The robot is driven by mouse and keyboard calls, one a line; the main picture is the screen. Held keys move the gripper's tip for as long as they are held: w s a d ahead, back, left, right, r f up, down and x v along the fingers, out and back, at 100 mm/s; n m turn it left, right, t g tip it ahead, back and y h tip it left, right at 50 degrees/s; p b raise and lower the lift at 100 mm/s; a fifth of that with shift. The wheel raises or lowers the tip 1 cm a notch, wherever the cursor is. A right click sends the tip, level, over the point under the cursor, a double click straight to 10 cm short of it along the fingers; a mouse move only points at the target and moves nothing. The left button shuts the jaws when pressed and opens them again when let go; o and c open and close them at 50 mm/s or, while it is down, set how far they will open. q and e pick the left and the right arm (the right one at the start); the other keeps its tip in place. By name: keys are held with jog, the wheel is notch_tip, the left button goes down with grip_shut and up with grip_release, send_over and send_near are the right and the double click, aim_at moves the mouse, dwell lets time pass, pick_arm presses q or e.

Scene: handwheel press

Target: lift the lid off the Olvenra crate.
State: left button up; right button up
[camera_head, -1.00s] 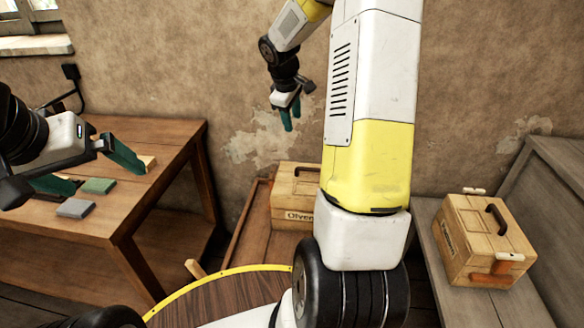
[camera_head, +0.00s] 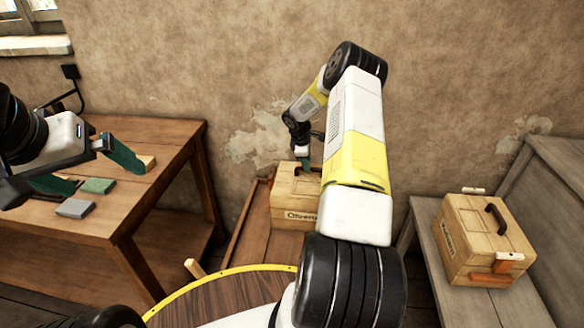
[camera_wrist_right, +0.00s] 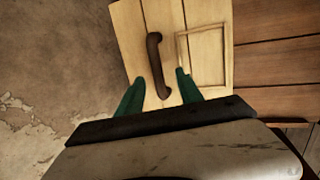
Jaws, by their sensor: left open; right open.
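The Olvenra crate (camera_head: 287,214) is a light wooden box with a name label on its front. It stands on a wooden surface against the wall, its right side hidden by my right arm. Its lid (camera_wrist_right: 203,55) fills the middle of the right wrist view, with a dark curved handle (camera_wrist_right: 155,55) and a square raised frame. My right gripper (camera_head: 305,167) is open just over the lid. In the right wrist view its two fingers (camera_wrist_right: 159,76) lie one on each side of the handle; I cannot tell any contact. My left gripper (camera_head: 108,178) is open and empty at the left table.
A second wooden crate (camera_head: 470,240) with a dark handle stands on a grey bench (camera_head: 425,215) at right. The left table (camera_head: 100,218) holds small flat blocks (camera_head: 97,185). A round yellow-rimmed table (camera_head: 225,300) is in front. The wall is close behind the Olvenra crate.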

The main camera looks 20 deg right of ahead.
aim_at(309, 177)
jog(key=x, duration=0.4)
jog(key=shift+w+d+f, duration=0.2)
jog(key=shift+d+f, duration=0.1)
grip_shut()
dwell(1.1)
